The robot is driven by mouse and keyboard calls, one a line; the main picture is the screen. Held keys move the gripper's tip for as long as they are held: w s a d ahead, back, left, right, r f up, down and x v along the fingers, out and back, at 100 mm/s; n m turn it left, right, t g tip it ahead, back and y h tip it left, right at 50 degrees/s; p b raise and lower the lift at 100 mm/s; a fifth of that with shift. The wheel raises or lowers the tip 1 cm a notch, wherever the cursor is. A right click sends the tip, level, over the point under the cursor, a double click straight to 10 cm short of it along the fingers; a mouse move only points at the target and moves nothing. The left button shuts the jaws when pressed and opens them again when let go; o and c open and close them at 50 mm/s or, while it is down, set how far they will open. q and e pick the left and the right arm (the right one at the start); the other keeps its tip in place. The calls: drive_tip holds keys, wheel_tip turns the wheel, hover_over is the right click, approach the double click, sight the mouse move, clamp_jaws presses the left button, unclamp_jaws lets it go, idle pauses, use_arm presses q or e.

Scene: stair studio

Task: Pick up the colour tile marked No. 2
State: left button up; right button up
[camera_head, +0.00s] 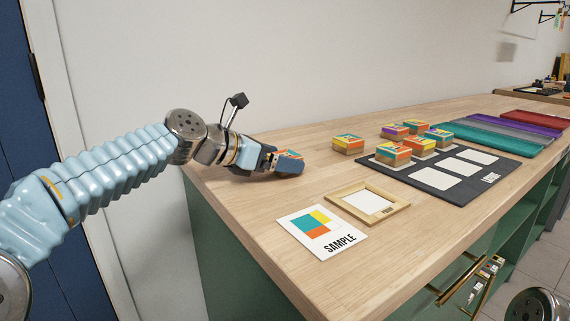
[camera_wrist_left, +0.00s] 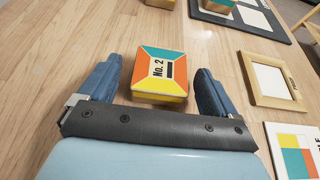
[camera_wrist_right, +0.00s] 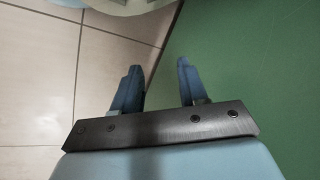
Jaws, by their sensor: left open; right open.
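The colour tile marked No. 2 (camera_wrist_left: 160,72) lies on the wooden counter, a block with a teal, orange, yellow and cream top. In the left wrist view it sits between and slightly ahead of the fingertips of my left gripper (camera_wrist_left: 160,78), which is open. In the head view my left gripper (camera_head: 290,162) is low over the counter's left end and mostly hides this tile (camera_head: 283,154). My right gripper (camera_wrist_right: 157,75) is open and empty, down beside a green cabinet panel and the tiled floor.
Several other tiles (camera_head: 393,154) stand farther right, some on a dark board (camera_head: 422,184) with white spaces. A wooden frame (camera_head: 345,191) and a SAMPLE card (camera_head: 312,248) lie nearer the front. Coloured trays (camera_head: 485,133) are at the back right.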

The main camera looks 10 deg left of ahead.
use_arm(q)
drive_tip(key=shift+w+d+f, duration=0.2)
drive_tip(key=shift+w+d, duration=0.2)
drive_tip(key=c, duration=1.1)
